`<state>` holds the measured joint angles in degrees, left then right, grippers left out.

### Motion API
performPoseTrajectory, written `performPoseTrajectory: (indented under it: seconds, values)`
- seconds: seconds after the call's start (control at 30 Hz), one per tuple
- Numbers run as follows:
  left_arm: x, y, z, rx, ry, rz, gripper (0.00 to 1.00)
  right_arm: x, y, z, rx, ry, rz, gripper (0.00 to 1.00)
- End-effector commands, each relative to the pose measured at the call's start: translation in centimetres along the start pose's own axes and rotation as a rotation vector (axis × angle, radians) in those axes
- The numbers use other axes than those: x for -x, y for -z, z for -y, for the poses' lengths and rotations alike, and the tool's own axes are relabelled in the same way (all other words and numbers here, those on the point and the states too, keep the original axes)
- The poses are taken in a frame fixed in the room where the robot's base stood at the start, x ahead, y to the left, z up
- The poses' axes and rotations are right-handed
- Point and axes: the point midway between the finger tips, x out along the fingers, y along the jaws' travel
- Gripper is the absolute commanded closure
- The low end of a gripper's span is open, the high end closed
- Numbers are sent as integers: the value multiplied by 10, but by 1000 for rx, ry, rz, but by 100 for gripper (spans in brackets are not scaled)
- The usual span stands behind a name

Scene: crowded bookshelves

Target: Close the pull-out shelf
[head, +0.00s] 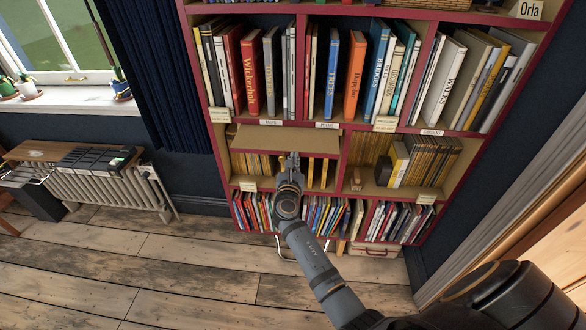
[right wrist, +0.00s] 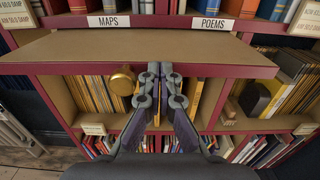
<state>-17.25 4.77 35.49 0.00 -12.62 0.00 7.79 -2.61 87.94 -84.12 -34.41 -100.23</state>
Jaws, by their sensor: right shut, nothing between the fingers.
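The pull-out shelf (head: 260,138) is a tan board with a dark red front edge, below the large-book row. Its top surface shows, so it sticks out from the bookcase. In the right wrist view the shelf (right wrist: 130,48) spans most of the picture, with a brass knob (right wrist: 122,80) at its front edge. My right gripper (head: 292,158) is shut and empty. In the right wrist view its fingertips (right wrist: 160,68) are at the front edge, right of the knob; I cannot tell whether they touch it. My left gripper is not in view.
The dark red bookcase (head: 341,136) is packed with books. MAPS (right wrist: 109,21) and POEMS (right wrist: 212,23) labels hang above the shelf. A radiator (head: 110,188) stands left, under a window. The wooden floor in front is mostly clear.

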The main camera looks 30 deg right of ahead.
Motion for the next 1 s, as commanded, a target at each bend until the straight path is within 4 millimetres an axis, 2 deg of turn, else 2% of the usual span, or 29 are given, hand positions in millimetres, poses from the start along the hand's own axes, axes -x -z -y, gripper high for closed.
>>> performPoseTrajectory:
  seconds: [0.03,0.2,0.3,0.4,1.0]
  values:
    - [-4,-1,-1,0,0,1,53,-17,-1,1,3,1,6,100]
    - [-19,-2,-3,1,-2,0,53,-65,3,1,1,2,4,100]
    - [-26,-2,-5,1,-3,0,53,-86,2,1,0,2,3,100]
    - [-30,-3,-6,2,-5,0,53,-98,1,2,0,3,1,100]
    - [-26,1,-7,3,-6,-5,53,-104,-2,7,1,3,0,100]
